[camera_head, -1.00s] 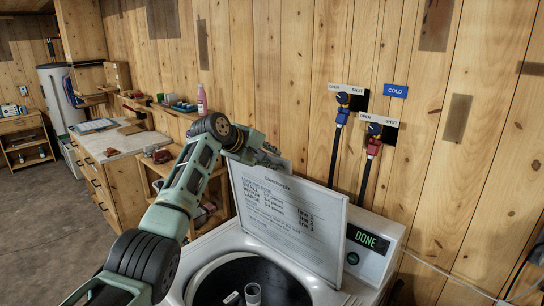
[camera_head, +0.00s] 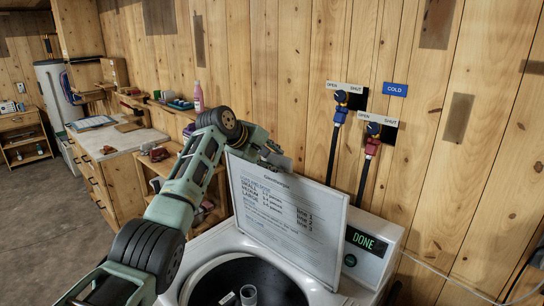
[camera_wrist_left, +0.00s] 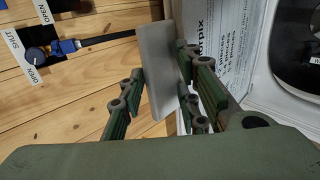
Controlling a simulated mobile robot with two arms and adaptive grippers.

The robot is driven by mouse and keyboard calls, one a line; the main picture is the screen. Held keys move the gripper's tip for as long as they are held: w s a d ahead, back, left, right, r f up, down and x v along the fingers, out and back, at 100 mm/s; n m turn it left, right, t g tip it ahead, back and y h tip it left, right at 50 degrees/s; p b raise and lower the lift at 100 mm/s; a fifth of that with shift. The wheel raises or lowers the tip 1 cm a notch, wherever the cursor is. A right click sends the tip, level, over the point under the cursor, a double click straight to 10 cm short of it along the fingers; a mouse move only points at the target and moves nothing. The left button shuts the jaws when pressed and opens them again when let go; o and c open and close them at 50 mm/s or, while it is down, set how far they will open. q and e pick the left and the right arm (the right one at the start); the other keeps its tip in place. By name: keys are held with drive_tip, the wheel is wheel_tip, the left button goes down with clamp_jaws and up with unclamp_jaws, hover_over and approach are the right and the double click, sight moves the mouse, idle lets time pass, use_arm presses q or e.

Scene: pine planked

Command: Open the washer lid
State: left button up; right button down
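The washer lid (camera_head: 283,212) stands up steeply, with its white printed inner face towards me. The washer (camera_head: 225,243) is open below it, and the dark drum (camera_head: 262,276) shows. My left gripper (camera_head: 275,158) is at the lid's top edge, left of its middle. In the left wrist view, the gripper's green fingers (camera_wrist_left: 160,82) lie on both sides of a grey slab (camera_wrist_left: 156,65), which looks like the lid's edge, and appear to touch it. The lid's printed face (camera_wrist_left: 218,45) is beyond the right fingers. My right gripper is not in view.
Blue and red hose valves (camera_head: 341,97) with hoses are on the plank wall behind the lid. The control panel (camera_head: 367,241) reads DONE. A workbench (camera_head: 110,145) and a low shelf (camera_head: 158,165) stand to the left.

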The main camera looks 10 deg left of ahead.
use_arm(q)
drive_tip(key=shift+a+r, duration=0.1)
drive_tip(key=shift+r, duration=0.1)
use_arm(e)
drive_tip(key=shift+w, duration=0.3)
use_arm(q)
drive_tip(key=shift+s+a+r, duration=0.25)
drive_tip(key=shift+s+r, duration=0.05)
drive_tip(key=v, duration=1)
drive_tip(key=shift+s, duration=0.35)
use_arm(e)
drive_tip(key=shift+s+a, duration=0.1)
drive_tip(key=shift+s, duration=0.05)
use_arm(q)
drive_tip(key=shift+a, duration=0.1)
